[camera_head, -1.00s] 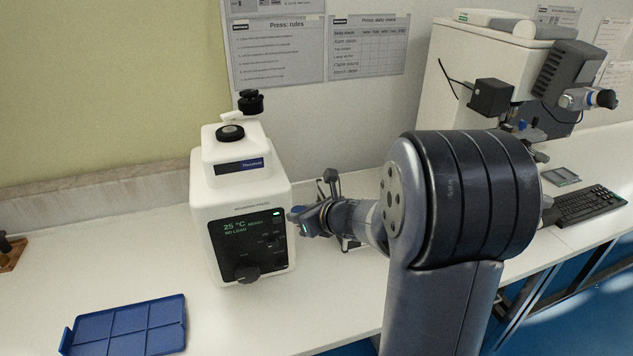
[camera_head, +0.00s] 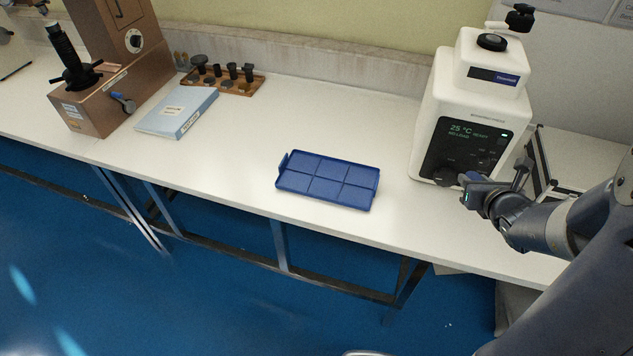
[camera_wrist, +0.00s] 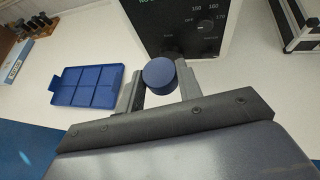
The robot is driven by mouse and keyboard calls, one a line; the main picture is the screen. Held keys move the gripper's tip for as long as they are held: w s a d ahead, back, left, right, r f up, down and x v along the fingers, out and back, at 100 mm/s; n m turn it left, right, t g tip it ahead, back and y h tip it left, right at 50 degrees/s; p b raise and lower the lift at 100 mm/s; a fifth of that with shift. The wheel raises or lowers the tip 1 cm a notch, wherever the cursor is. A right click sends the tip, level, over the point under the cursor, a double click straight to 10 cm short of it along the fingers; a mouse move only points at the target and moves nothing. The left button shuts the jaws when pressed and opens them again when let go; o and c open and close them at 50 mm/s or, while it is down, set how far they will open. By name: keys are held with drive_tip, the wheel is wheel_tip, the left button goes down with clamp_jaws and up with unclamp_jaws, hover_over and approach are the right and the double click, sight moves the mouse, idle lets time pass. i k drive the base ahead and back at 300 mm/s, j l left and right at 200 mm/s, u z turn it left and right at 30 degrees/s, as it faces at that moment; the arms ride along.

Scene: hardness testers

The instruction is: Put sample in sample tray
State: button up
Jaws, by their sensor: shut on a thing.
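The sample is a blue round piece (camera_wrist: 159,75) held between the two fingers of my gripper (camera_wrist: 160,90) in the wrist view. In the head view my gripper (camera_head: 474,186) is at the right, in front of the white press, above the bench, with the sample hard to make out there. The sample tray (camera_head: 328,180) is a flat blue tray with several shallow compartments, lying on the bench to the left of my gripper. It also shows at the left in the wrist view (camera_wrist: 86,86). Its compartments look empty.
The white press (camera_head: 475,105) stands right of the tray, close behind my gripper. A light blue binder (camera_head: 178,111), a wooden rack (camera_head: 222,80) of dark pieces and a brown tester (camera_head: 112,85) stand further left. The bench between tray and press is clear.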

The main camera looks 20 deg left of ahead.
sight(331, 169)
drive_tip(key=j+z, duration=0.25)
drive_tip(key=j, duration=1.65)
drive_tip(key=i+j, duration=0.4)
